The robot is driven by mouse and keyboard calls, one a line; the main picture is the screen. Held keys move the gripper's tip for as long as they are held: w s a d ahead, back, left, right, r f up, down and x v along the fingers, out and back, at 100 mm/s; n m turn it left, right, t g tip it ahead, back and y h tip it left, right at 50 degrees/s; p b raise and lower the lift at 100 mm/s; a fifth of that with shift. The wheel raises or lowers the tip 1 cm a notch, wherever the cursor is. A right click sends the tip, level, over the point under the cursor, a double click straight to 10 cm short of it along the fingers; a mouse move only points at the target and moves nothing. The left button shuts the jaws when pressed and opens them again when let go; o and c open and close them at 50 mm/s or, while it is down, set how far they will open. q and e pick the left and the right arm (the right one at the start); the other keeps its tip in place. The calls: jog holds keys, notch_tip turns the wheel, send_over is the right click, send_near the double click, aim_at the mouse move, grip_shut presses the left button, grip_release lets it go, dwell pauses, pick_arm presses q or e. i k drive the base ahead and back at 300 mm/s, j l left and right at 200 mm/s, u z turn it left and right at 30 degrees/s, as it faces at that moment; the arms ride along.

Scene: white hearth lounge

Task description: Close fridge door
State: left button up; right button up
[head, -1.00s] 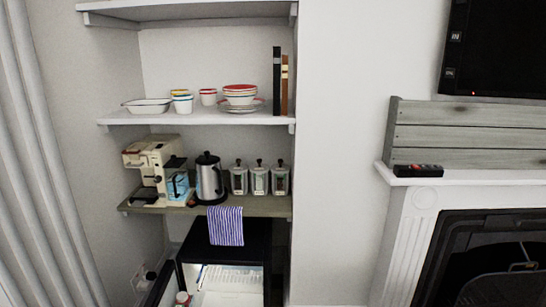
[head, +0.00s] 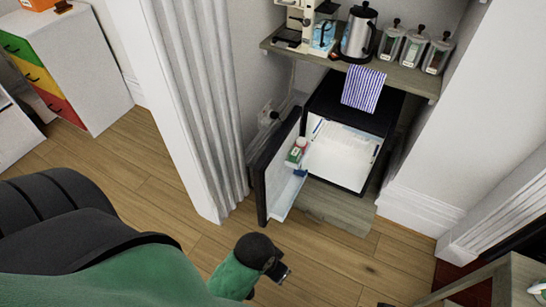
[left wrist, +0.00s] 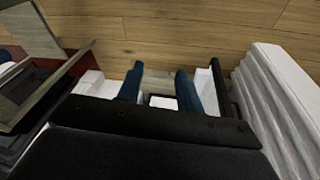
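The small black fridge (head: 345,98) stands on the floor in the alcove under the wooden shelf, its white inside visible. My right gripper is not in view.
A wooden piece (head: 500,280) is at the lower right. The wood floor before the fridge is clear.

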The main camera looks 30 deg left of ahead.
aim_at(275, 188)
jog(key=j+z, duration=0.2)
jog(key=j, duration=1.1)
jog(key=k+j+z, duration=0.2)
jog(key=j, duration=1.15)
jog(key=i, duration=0.15)
